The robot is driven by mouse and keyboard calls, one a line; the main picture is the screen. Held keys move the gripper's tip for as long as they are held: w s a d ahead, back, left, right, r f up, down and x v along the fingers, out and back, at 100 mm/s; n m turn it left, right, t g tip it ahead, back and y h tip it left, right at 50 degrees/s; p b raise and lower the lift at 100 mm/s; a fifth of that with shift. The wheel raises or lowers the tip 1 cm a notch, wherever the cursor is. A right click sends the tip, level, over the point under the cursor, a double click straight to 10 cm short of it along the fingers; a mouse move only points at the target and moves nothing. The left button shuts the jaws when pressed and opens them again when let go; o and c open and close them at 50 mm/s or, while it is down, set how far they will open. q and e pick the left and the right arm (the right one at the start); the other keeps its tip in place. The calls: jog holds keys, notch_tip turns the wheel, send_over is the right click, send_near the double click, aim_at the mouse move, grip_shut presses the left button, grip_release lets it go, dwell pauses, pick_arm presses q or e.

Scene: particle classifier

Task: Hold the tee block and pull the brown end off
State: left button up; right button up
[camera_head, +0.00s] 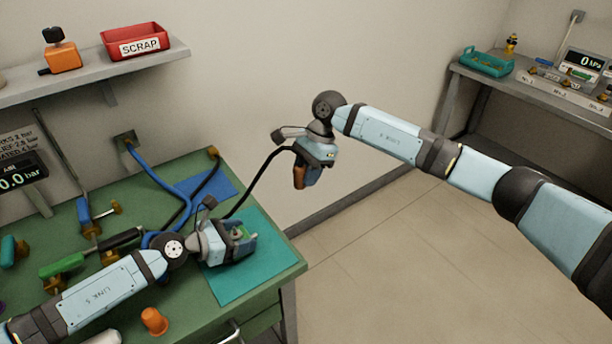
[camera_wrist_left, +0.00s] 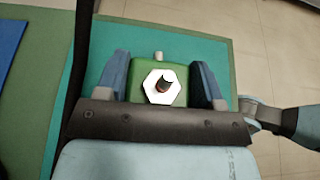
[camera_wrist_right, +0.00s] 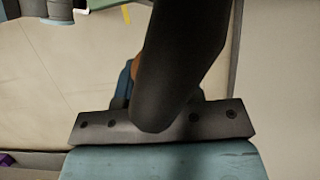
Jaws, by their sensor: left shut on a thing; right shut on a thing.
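The green tee block (camera_wrist_left: 192,55) sits between the fingers of my left gripper (camera_wrist_left: 160,78), over the teal mat. A pale hex fitting (camera_wrist_left: 151,86) with a dark bore faces the left wrist camera. In the head view the block (camera_head: 241,232) is partly hidden by my left gripper (camera_head: 243,238). My right gripper (camera_head: 303,176) is shut on the brown end (camera_head: 299,178), raised in the air right of the bench, apart from the block. A black hose (camera_head: 256,178) runs from my right gripper down towards the block; its lower end is hidden. The hose (camera_wrist_right: 180,65) covers much of the right wrist view.
The teal mat (camera_head: 222,286) lies on the green bench (camera_head: 195,318), next to a blue mat (camera_head: 222,180). A red SCRAP bin (camera_head: 134,30) stands on the shelf. Open floor lies right.

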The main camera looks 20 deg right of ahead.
jog(key=shift+r, duration=1.5)
jog(key=shift+r, duration=1.55)
pick_arm(q)
jog(key=o, duration=1.5)
jog(key=shift+c, duration=0.2)
